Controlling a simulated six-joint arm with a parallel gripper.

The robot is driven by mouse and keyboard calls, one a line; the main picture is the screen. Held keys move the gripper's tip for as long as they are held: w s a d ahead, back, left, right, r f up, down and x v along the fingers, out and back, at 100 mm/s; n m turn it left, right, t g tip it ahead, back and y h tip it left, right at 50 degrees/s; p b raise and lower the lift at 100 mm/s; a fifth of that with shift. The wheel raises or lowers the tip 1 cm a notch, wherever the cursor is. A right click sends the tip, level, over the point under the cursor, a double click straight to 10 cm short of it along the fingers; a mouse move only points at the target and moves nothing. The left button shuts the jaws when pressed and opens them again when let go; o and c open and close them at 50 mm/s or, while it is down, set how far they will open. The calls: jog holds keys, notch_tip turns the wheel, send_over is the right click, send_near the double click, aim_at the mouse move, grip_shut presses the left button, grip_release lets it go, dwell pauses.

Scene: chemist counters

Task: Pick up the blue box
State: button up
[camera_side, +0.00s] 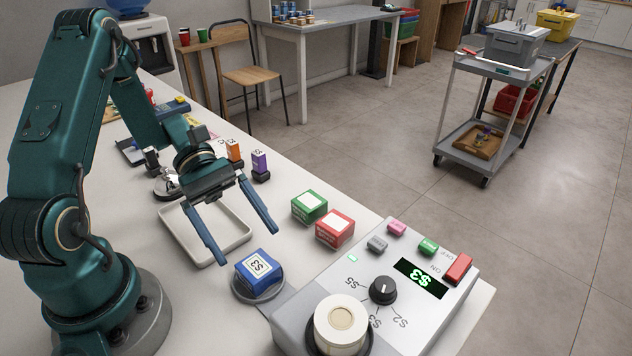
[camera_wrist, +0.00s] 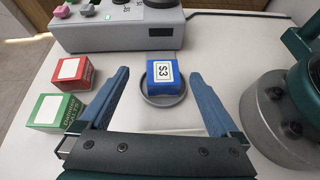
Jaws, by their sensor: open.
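The blue box (camera_side: 259,267), with a white label reading S3, sits on a small round grey dish (camera_side: 245,293) on the counter. In the wrist view the blue box (camera_wrist: 163,77) lies ahead between my two fingers, and the dish (camera_wrist: 147,97) shows under it. My gripper (camera_side: 249,248) is open and empty, above the white tray and short of the box. In the wrist view my gripper (camera_wrist: 159,77) shows its fingers spread on both sides of the box, apart from it.
A white tray (camera_side: 243,240) lies under my gripper. A green box (camera_side: 309,206) and a red box (camera_side: 335,229) stand to the right. A grey device (camera_side: 408,318) with a dial and display stands in front, close to the dish. Small orange and purple boxes stand behind.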

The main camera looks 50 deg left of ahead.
aim_at(255, 263)
jog(key=shift+s+a+f+n+t+h, duration=0.15)
jog(key=shift+s+f+n+h, duration=0.1)
jog(key=shift+f+n, duration=0.1)
jog(key=shift+s+a+f+n+t+h, duration=0.1)
jog(key=shift+s+f+n+t+h, duration=0.05)
jog(key=shift+f+n+h, duration=0.15)
jog(key=shift+x, duration=2.45)
jog(key=shift+f, duration=0.1)
grip_shut()
